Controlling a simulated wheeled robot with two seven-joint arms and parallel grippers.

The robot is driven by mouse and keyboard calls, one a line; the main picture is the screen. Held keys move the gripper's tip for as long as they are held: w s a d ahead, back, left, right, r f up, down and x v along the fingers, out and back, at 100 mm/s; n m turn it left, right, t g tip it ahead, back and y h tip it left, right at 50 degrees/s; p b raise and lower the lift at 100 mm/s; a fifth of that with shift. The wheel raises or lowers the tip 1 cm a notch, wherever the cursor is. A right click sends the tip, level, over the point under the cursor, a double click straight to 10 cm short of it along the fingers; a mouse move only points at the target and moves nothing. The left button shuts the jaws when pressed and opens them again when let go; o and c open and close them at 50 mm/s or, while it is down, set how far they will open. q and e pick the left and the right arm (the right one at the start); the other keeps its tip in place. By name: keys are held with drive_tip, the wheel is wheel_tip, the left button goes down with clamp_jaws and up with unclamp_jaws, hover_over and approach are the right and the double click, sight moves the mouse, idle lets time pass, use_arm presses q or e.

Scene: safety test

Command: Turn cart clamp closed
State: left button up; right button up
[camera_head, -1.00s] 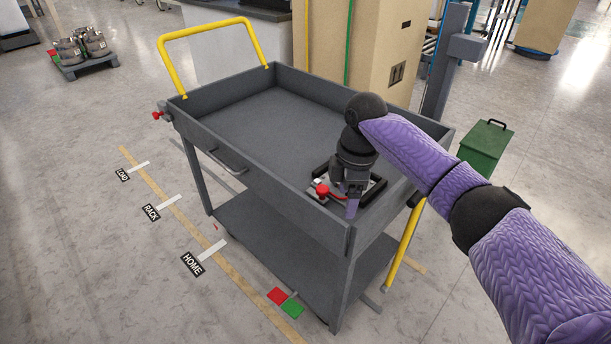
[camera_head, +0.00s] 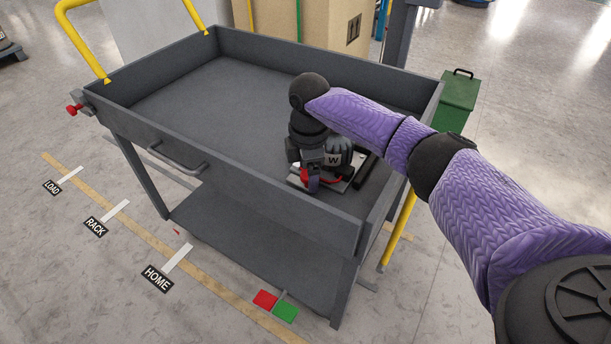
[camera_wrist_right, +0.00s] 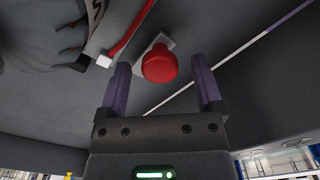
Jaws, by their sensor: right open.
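The grey cart (camera_head: 205,109) has a red knob (camera_head: 306,174) near its near right end, seen small beside my right gripper (camera_head: 314,181). In the right wrist view a red knob (camera_wrist_right: 160,63) on a pale plate shows just beyond and between the fingertips of my right gripper (camera_wrist_right: 161,85). The fingers are apart, and I see nothing gripped. A red bar (camera_wrist_right: 131,32) with a white end lies to the knob's left. Another red knob (camera_head: 73,109) sits at the cart's left corner. I cannot tell the clamp's turn position. My left gripper is not in view.
A dark, lumpy object marked W (camera_head: 338,152) stands in the cart close beside my right gripper. The cart's raised walls surround it. A yellow handle (camera_head: 82,45) rises at the left. A green bin (camera_head: 458,98) stands behind. Most of the tray is bare.

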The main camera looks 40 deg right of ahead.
drive_tip(key=shift+c, duration=1.1)
clamp_jaws()
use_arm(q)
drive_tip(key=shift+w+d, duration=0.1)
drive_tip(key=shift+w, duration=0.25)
